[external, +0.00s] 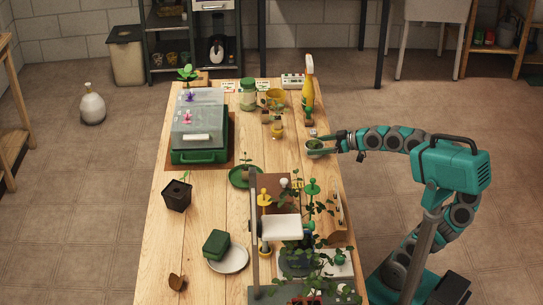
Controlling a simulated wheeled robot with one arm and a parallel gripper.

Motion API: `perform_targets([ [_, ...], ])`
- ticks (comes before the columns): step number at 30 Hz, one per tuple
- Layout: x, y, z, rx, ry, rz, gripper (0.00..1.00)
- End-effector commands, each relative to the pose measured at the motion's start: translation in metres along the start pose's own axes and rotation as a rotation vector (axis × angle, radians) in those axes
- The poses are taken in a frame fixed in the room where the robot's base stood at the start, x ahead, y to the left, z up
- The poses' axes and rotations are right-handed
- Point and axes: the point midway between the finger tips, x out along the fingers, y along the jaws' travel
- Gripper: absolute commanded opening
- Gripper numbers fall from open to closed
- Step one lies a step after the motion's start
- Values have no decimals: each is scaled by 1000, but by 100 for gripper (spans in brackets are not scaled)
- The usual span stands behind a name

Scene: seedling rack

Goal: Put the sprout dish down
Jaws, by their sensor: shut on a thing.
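The sprout dish (314,151) is a small round dish with green sprouts in it, near the right edge of the wooden table (210,215). My gripper (324,143) reaches in from the right and is shut on the dish at its right side. The dish looks about level. I cannot tell whether its underside touches the tabletop or hangs a little above it. My gripper's fingers are small in this view and partly blend with the dish's rim.
A yellow spray bottle (308,92) and small potted seedlings stand behind the dish. A rack with plants (282,228) fills the front right. A green saucer (240,184) and a green propagator (199,156) are to the left. Bare wood shows between dish and saucer.

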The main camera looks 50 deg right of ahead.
Motion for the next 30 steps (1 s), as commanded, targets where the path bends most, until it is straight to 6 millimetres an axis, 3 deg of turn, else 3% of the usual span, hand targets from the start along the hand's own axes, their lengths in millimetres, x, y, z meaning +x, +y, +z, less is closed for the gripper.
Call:
perform_targets([
  [10, 1, 0, 4, 0, 1, 1, 27],
  [11, 1, 0, 3, -1, 1, 1, 89],
  [14, 1, 0, 2, 0, 1, 1, 100],
  [24, -1, 0, -3, -1, 1, 1, 100],
  [30, -30, 1, -2, -1, 6, 4, 100],
])
